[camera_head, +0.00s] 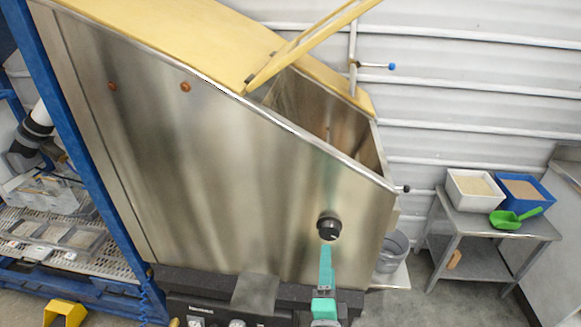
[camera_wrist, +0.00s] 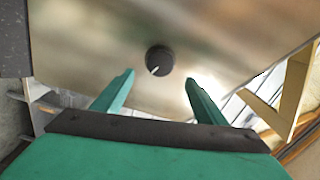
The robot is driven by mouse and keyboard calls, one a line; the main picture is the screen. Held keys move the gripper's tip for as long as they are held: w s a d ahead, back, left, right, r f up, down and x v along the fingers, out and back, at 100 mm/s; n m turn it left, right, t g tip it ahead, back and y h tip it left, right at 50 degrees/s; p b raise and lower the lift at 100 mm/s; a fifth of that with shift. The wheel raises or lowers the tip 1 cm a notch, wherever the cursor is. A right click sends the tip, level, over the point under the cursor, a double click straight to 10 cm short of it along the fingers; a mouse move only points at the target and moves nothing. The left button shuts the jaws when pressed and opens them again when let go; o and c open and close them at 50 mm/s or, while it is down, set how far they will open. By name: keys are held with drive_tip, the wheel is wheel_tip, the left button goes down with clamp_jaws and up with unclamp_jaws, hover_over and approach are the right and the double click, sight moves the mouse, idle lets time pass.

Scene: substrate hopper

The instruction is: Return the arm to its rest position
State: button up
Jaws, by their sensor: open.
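My gripper (camera_head: 326,265) is in front of the steel hopper (camera_head: 215,170), just below a round black knob (camera_head: 329,228) on its side wall. In the wrist view my gripper (camera_wrist: 160,85) has its two teal fingers spread apart with nothing between them. The black knob (camera_wrist: 160,60) with a white pointer mark shows just beyond the fingertips, and the fingers appear apart from it. In the head view one finger tip overlaps the lower edge of the knob, so the exact gap cannot be told.
The hopper's yellow lid (camera_head: 305,45) stands raised over its opening. At right, a metal table (camera_head: 480,228) holds a white bin (camera_head: 476,203), a blue bin (camera_head: 552,194) and a green scoop (camera_head: 513,219). A grey bucket (camera_head: 392,252) is beside the hopper. A blue frame (camera_head: 86,150) stands at left.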

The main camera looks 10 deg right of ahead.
drive_tip(key=s+a+f+n+y, duration=0.1)
drive_tip(key=s+a+f+n, duration=0.35)
drive_tip(key=s, duration=0.35)
drive_tip(key=s+a+f+n+g+y, duration=0.1)
drive_tip(key=s+a+f+n, duration=0.35)
drive_tip(key=s, duration=0.35)
drive_tip(key=s+a+f+n+y, duration=0.2)
drive_tip(key=s+a+f+n, duration=0.25)
drive_tip(key=s, duration=0.35)
drive_tip(key=s+a+r+n+g+y, duration=0.1)
drive_tip(key=s+a+n, duration=0.2)
drive_tip(key=s, duration=0.8)
drive_tip(key=shift+r+n, duration=0.25)
drive_tip(key=shift+n, duration=1)
drive_tip(key=shift+w, duration=0.15)
